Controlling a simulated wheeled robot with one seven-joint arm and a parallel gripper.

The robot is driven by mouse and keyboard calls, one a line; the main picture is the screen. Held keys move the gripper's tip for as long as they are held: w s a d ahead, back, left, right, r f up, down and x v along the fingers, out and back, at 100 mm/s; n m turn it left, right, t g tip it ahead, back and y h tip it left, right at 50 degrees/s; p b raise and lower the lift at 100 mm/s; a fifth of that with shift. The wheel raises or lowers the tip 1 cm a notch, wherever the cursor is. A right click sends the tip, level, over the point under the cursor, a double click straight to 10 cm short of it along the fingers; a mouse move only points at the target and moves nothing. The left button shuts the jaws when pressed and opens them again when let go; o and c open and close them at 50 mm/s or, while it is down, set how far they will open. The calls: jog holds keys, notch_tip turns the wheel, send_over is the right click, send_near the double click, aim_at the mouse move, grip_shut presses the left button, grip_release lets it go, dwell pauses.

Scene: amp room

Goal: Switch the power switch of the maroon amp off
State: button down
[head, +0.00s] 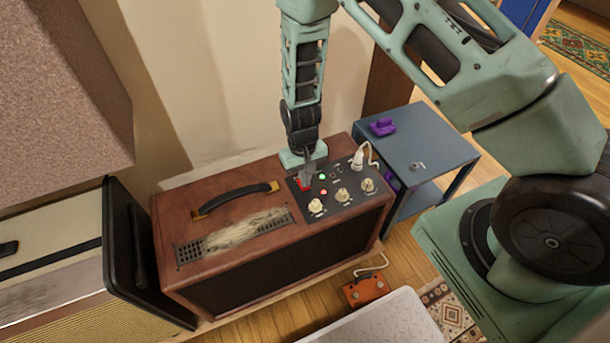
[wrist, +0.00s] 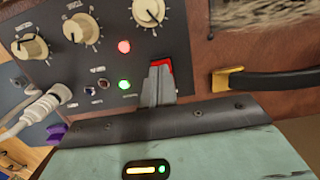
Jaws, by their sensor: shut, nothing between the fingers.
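The maroon amp (head: 225,205) stands upright on the floor with a black control panel (head: 340,196) at the right end of its top. The red power switch (wrist: 162,66) is at the panel edge near the handle; it also shows in the head view (head: 303,185). My gripper (wrist: 157,78) is shut and empty, its fingertips at the red switch, seemingly touching it and hiding part of it. In the head view my gripper (head: 306,180) reaches down from above. A green light (wrist: 124,85) and a red light (wrist: 124,46) are lit on the panel.
Cream knobs (wrist: 148,11) and a plugged-in white cable (wrist: 38,106) sit on the panel. The black handle (head: 238,198) is left of the switch. A cream amp (head: 50,240) stands at left, a blue-grey side table (head: 425,145) at right, an orange pedal (head: 366,291) in front.

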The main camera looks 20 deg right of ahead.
jog(key=shift+s+f, duration=0.2)
jog(key=shift+f, duration=0.1)
jog(key=shift+w, duration=0.1)
jog(key=shift+w, duration=0.85)
jog(key=shift+r, duration=0.15)
notch_tip(320, 180, up, 14)
jog(key=w+p, duration=0.1)
jog(key=p, duration=0.2)
jog(key=shift+w+p, duration=0.25)
jog(key=shift+p, duration=0.1)
